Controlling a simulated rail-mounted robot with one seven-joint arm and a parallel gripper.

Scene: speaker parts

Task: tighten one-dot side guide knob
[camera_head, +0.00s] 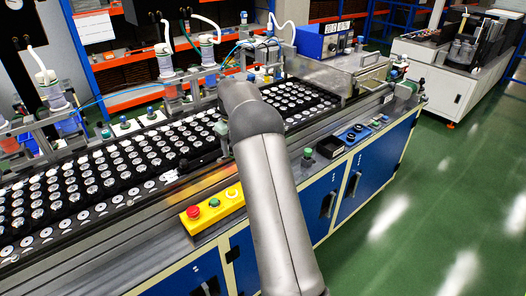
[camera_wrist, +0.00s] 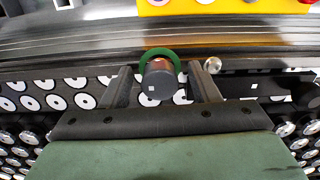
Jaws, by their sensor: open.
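In the wrist view a dark cylindrical knob (camera_wrist: 159,80) with one white square dot on its end face sits at the side guide rail (camera_wrist: 80,48). A green ring (camera_wrist: 178,62) shows around its far side. My gripper (camera_wrist: 161,72) is open, with one finger on each side of the knob and a visible gap on both sides. The fingers do not appear to touch it. In the head view my arm hides the knob and my gripper.
A yellow button box (camera_head: 213,208) stands on the line's near edge, close beyond the rail. Rows of round speaker parts (camera_head: 95,180) fill the conveyor. Bottle-topped dispensers (camera_head: 207,52) stand along its far side. The green floor (camera_head: 440,190) at right is clear.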

